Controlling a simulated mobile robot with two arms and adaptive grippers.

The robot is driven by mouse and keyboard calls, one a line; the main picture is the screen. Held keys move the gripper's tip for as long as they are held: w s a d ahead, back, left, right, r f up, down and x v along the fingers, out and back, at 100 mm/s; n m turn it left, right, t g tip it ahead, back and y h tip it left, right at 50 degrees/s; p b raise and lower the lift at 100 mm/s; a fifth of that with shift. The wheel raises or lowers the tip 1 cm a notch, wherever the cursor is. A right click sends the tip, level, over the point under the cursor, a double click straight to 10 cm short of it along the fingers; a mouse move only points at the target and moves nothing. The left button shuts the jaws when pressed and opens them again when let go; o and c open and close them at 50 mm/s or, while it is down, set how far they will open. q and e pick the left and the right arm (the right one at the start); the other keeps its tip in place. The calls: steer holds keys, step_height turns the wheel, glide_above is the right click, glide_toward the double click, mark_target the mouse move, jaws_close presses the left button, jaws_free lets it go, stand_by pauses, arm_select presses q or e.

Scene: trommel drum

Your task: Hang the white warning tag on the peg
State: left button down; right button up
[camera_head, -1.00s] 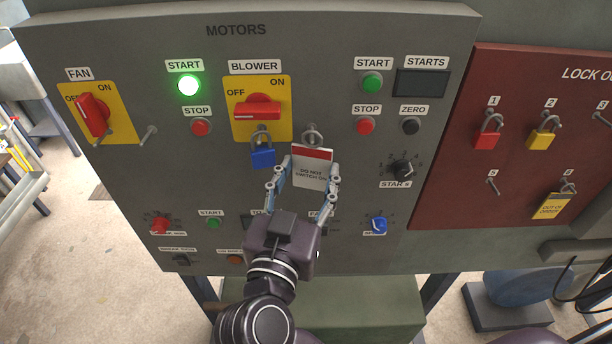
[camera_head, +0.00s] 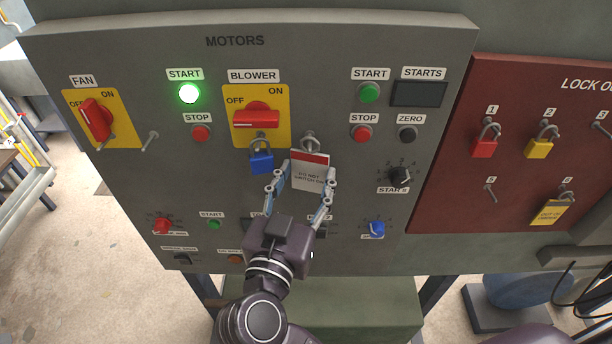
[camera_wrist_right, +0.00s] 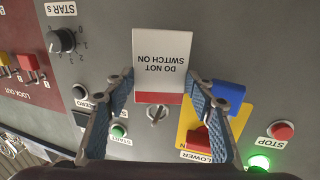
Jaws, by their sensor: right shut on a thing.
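The white warning tag (camera_head: 310,175) has a red top band and reads "DO NOT SWITCH ON". It hangs upright in front of the grey motor panel, right of the blue padlock (camera_head: 262,160). It also shows upside down in the right wrist view (camera_wrist_right: 160,62). My right gripper (camera_head: 305,172) is shut on the tag, one finger at each side edge. A metal peg (camera_head: 309,140) with a ring shape sits just above the tag's top edge. It also shows in the wrist view (camera_wrist_right: 157,113). I cannot tell whether the tag's ring is around the peg. My left gripper is out of view.
The yellow blower switch plate (camera_head: 276,98) with its red handle is up and left. A stop button (camera_head: 361,133) and a black knob (camera_head: 400,176) are to the right.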

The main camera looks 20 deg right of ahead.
steer(key=o, duration=1.4)
steer(key=shift+o, duration=0.2)
